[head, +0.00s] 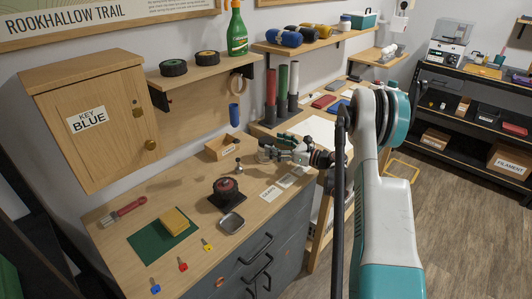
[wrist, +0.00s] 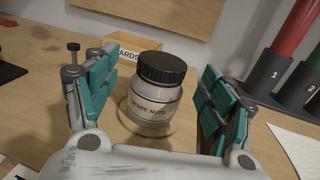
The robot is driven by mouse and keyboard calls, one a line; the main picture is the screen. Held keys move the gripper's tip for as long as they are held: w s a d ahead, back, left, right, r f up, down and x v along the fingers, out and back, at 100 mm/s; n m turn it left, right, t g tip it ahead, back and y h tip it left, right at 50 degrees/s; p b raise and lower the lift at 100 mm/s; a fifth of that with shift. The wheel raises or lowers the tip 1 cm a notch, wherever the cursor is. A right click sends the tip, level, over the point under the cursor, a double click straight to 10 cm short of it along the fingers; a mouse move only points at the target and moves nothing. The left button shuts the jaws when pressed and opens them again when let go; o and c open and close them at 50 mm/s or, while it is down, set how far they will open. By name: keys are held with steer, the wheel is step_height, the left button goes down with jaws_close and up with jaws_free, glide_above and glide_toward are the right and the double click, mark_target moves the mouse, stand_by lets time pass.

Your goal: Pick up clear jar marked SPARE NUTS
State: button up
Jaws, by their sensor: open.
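The clear jar (wrist: 154,100) with a black ribbed lid and a SPARE NUTS label stands in the wrist view. My gripper (wrist: 158,100) is open, with one teal-padded finger to the left of the jar and one to the right. A gap shows on both sides, and neither pad appears to touch it. In the head view my gripper (head: 278,148) is low over the back right of the wooden workbench (head: 150,188). The jar is mostly hidden by the gripper there.
A small wooden box (head: 221,148) stands behind the jar; part of its label shows in the wrist view (wrist: 122,53). A small upright metal post (head: 238,164) is left of my gripper. Grey numbered tubes (wrist: 263,78) stand to the right. A dark round device (head: 227,188) sits in front.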

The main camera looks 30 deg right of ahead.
mark_target(266, 140)
steer(key=b+x, duration=0.1)
steer(key=x, duration=0.3)
steer(key=shift+w+f+b, duration=0.15)
steer(key=shift+w+b, duration=0.15)
steer(key=shift+b, duration=0.1)
steer(key=shift+w+a, duration=0.1)
steer(key=shift+w, duration=0.15)
steer(key=c, duration=1.2)
